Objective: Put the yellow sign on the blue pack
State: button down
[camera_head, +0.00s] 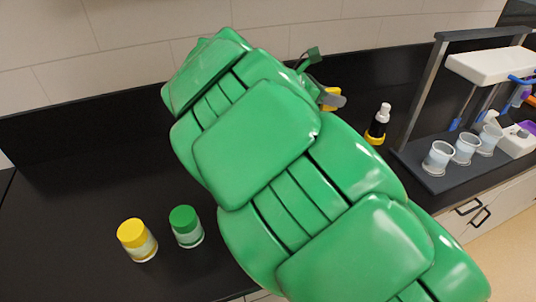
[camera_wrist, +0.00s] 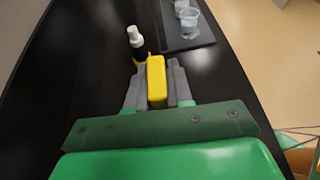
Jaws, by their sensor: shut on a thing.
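My gripper (camera_wrist: 157,84) is shut on the yellow sign (camera_wrist: 156,72), which shows in the wrist view as a yellow block with rounded edges between the two grey fingers. In the head view only a small part of the yellow sign (camera_head: 327,99) shows beside a grey finger, behind my green arm. The gripper is over the black counter; its exact height cannot be told. I cannot make out a blue pack in either view; my arm hides much of the counter.
A black bottle with a white top and yellow base (camera_head: 377,124) stands right of the gripper. A rack (camera_head: 440,180) with several cups is farther right. A yellow-lidded jar (camera_head: 137,240) and a green-lidded jar (camera_head: 186,226) stand at left. Bare counter surrounds them.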

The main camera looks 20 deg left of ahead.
jog(key=s+a+f, duration=0.4)
jog(key=s, duration=0.3)
jog(key=s+a+f, duration=0.4)
jog(key=s, duration=0.3)
jog(key=shift+n+y, duration=0.3)
jog(key=w+a+f, duration=0.2)
jog(key=w, duration=0.1)
jog(key=w+a+f, duration=0.6)
jog(key=w, duration=0.1)
jog(key=shift+f, duration=0.1)
jog(key=shift+w+a+f, duration=0.35)
jog(key=shift+w+f, duration=0.1)
jog(key=shift+f, duration=0.25)
jog(key=shift+f+t, duration=0.3)
jog(key=shift+f, duration=1.2)
jog(key=c, duration=1)
grip_release()
jog(key=shift+f, duration=0.1)
